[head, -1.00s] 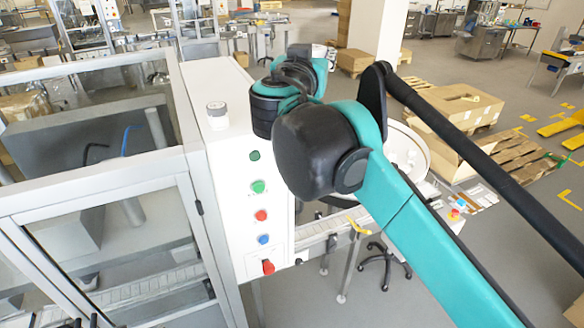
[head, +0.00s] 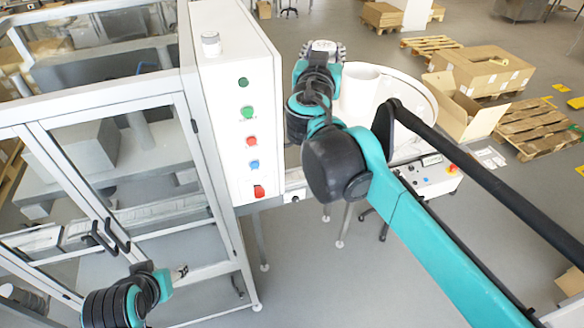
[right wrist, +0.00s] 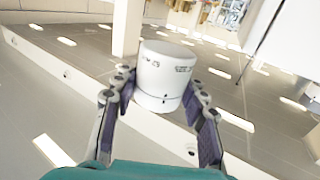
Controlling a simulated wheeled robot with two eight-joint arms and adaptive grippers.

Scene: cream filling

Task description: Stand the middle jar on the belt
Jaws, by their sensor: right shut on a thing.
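A white jar (right wrist: 165,75) shows in the right wrist view between the two fingers of my right gripper (right wrist: 160,95), which is shut on it. In the head view my right gripper (head: 323,48) is at the far end of the teal arm, beside the tall white control panel. There the jar is mostly hidden by the gripper and hard to make out. A short piece of the belt (head: 294,192) shows below the panel's right edge; my right arm covers much of it. My left gripper (head: 180,272) is at the lower left, small and unclear. No other jar can be made out.
The control panel (head: 240,110) with coloured buttons and the glazed machine frame (head: 190,170) stand at the left. A round white table (head: 425,110) with a white cylinder (head: 360,92) lies behind my right arm. Cartons (head: 480,70) and pallets (head: 540,125) are farther back.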

